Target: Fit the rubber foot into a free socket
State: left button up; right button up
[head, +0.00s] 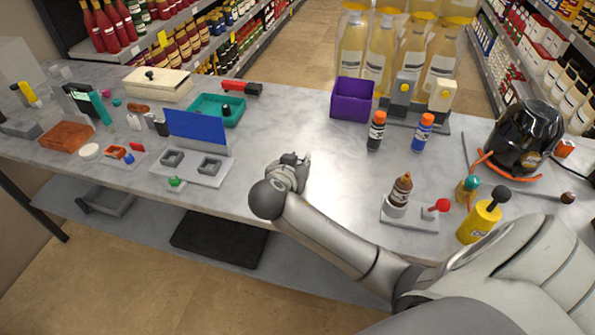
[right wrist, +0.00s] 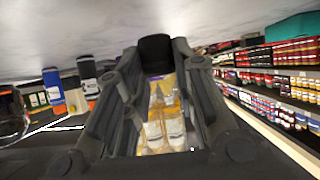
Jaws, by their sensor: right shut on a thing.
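My right gripper (head: 296,160) is over the clear front-middle part of the table in the head view. In the right wrist view its fingers (right wrist: 158,75) are shut on a small black piece, seemingly the rubber foot (right wrist: 156,50), held at the fingertips. The foot cannot be made out in the head view. A light grey plate with an upright blue panel (head: 197,131) lies left of the gripper. On it are two square grey sockets, a left one (head: 172,158) and a right one (head: 210,165); both look empty. My left gripper is not in view.
A teal tray (head: 203,105) with a small black piece (head: 226,110) stands behind the blue panel. A purple box (head: 352,99) and two glue bottles (head: 376,130) stand to the right. A small green part (head: 176,181) lies at the plate's front edge. The table middle is clear.

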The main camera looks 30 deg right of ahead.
jog(key=shift+f, duration=1.45)
jog(key=shift+f, duration=0.2)
jog(key=o, duration=0.9)
jog(key=shift+r, duration=0.1)
jog(key=shift+o, duration=0.2)
